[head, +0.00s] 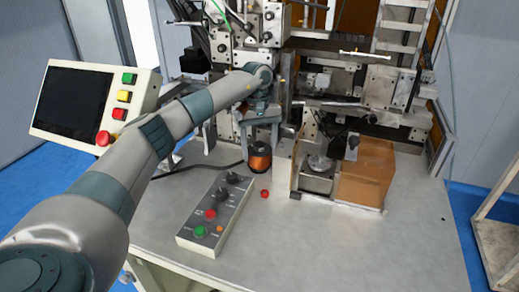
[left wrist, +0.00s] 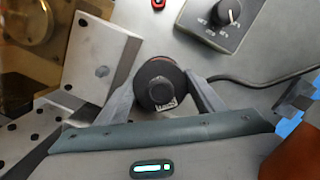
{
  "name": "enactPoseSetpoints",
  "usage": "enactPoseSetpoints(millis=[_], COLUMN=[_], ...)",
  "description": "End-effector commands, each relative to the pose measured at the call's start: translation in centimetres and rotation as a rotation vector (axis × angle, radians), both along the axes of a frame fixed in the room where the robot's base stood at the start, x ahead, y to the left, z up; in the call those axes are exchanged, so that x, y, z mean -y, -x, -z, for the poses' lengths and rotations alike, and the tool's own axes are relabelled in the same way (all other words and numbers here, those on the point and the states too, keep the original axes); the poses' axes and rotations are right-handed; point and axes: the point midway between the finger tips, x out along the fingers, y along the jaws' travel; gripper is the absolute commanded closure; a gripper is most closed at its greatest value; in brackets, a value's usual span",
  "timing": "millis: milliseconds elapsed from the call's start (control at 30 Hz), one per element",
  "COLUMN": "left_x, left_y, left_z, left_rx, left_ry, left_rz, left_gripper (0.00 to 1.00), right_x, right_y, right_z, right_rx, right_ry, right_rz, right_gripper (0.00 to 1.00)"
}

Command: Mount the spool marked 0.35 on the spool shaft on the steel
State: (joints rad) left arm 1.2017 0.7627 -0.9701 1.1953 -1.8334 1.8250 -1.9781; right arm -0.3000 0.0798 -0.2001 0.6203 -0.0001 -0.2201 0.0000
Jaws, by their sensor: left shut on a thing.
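A spool (head: 260,158) with copper-coloured winding and dark flanges is in the middle of the head view, just below my left gripper (head: 260,136). In the left wrist view, the two fingers of my left gripper (left wrist: 162,98) are shut on the sides of this spool (left wrist: 158,78), whose round black end faces the camera. It bears a small white label, too small to read surely. I cannot tell whether the spool touches the table. I cannot make out the spool shaft among the machine parts. My right gripper is not in view.
The coil winder (head: 325,80) fills the back, with a steel block (head: 283,168) close right of the spool. A control box (head: 215,215) with knobs and buttons and a small red part (head: 264,193) are in front. The front-right tabletop is clear.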

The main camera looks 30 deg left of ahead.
Motion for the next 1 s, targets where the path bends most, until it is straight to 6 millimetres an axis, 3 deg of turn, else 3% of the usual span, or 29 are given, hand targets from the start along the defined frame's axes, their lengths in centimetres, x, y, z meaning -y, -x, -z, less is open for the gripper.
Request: enactPoseSetpoints(millis=[833, 867, 933, 1000], left_x=[0.0, 0.0, 0.0, 0.0], left_y=[0.0, 0.0, 0.0, 0.0], left_z=[1.2, 1.2, 1.2, 1.2], left_rx=[-0.001, -0.001, 0.0, 0.001], left_ry=[0.001, 0.001, 0.001, 0.002], left_rz=[-0.001, -0.001, 0.0, 0.0], left_gripper=[0.8, 0.31, 0.16, 0.16], right_x=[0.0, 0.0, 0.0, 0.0], right_y=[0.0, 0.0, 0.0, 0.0], right_z=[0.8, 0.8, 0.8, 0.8], right_rx=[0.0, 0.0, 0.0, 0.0], right_ry=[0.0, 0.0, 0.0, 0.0], right_rz=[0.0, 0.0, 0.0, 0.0], right_gripper=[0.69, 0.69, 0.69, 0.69])
